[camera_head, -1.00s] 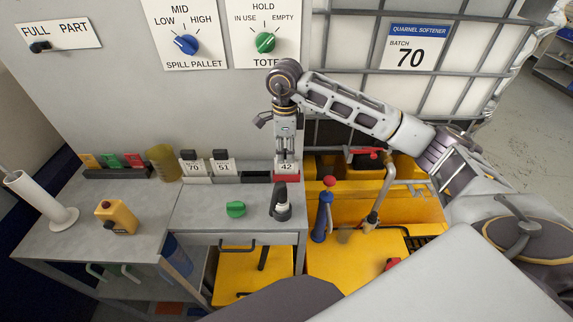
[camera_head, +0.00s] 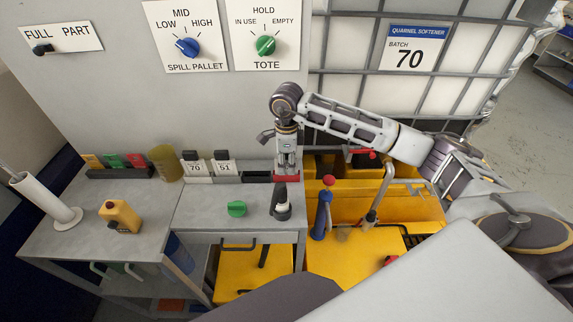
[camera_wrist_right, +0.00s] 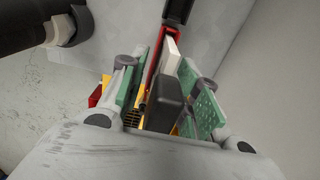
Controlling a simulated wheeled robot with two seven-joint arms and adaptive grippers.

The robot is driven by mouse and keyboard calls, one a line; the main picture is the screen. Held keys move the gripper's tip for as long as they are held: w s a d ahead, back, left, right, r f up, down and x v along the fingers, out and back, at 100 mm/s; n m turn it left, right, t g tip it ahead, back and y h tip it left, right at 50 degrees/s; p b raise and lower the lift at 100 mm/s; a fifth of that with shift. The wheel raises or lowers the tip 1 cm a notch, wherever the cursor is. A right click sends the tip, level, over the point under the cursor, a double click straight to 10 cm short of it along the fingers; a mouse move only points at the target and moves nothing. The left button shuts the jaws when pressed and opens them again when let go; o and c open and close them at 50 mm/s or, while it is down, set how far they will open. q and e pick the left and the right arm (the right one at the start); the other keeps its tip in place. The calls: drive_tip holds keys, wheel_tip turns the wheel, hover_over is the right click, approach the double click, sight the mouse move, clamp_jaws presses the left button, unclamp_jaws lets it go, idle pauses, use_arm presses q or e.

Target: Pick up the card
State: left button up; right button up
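White cards with black tops stand in a row at the back of the grey bench, marked 70 (camera_head: 195,168) and 51 (camera_head: 225,168). The card marked 42 in the red holder (camera_head: 286,178) is now mostly hidden behind my right gripper (camera_head: 287,165) in the head view. My right gripper points down over that holder. In the right wrist view, its green-padded fingers (camera_wrist_right: 160,95) stand apart on either side of the card's black top (camera_wrist_right: 168,98), with a visible gap on the left side. The white card edge (camera_wrist_right: 171,54) shows beyond it. My left gripper is not in view.
A blue pump with red top (camera_head: 322,212) is close to the right, by the yellow pallet (camera_head: 350,262).

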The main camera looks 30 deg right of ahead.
clamp_jaws()
drive_tip(key=shift+r, duration=0.15)
idle(0.6)
drive_tip(key=shift+r+b, duration=0.95)
drive_tip(key=shift+r, duration=3.85)
drive_tip(key=shift+r+p, duration=0.3)
drive_tip(key=shift+p, duration=0.2)
